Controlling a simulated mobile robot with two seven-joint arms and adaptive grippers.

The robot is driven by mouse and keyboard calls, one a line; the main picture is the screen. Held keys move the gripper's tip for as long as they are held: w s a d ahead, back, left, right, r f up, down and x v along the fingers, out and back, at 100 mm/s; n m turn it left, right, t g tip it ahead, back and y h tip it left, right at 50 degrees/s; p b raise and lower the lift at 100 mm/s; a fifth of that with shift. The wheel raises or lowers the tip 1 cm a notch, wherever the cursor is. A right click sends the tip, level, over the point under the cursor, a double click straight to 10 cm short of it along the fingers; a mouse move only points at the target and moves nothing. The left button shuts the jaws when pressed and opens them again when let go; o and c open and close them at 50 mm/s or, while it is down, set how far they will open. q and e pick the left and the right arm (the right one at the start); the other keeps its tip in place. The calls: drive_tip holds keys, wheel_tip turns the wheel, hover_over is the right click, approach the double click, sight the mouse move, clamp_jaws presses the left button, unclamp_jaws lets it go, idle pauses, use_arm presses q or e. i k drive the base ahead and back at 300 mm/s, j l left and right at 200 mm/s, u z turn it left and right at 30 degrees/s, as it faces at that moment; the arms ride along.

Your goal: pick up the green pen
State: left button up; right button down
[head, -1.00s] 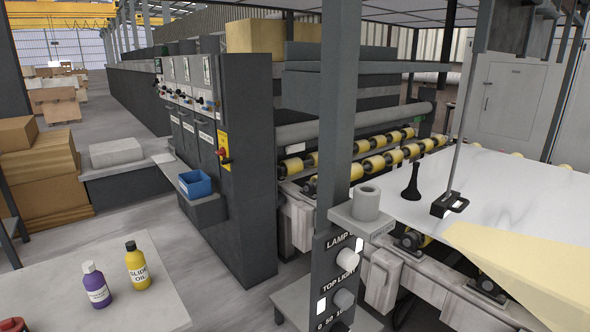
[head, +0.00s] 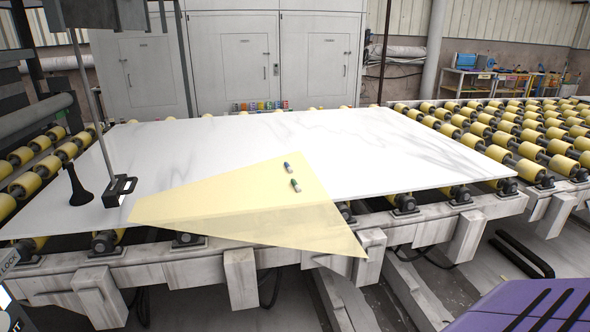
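A small green pen (head: 295,186) lies on the yellow sheet (head: 220,195) that covers part of the white stone slab (head: 400,150). A second small pen, blue or purple (head: 287,166), lies just behind it on the same sheet. Both are short and light-bodied with coloured ends. Neither of my grippers shows in the head view.
A black stand with a thin upright rod (head: 119,190) and a black cone-shaped piece (head: 77,187) are at the slab's left. Yellow rollers (head: 530,150) extend to the right. A metal frame (head: 240,275) edges the front. Grey cabinets (head: 250,60) stand behind.

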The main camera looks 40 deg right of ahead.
sight(294, 183)
drive_tip(key=z, duration=0.3)
drive_tip(key=i+l+z, duration=0.15)
drive_tip(key=i+z, duration=0.35)
drive_tip(key=i+j+z, duration=0.1)
drive_tip(key=i+z, duration=0.35)
drive_tip(key=i, duration=0.15)
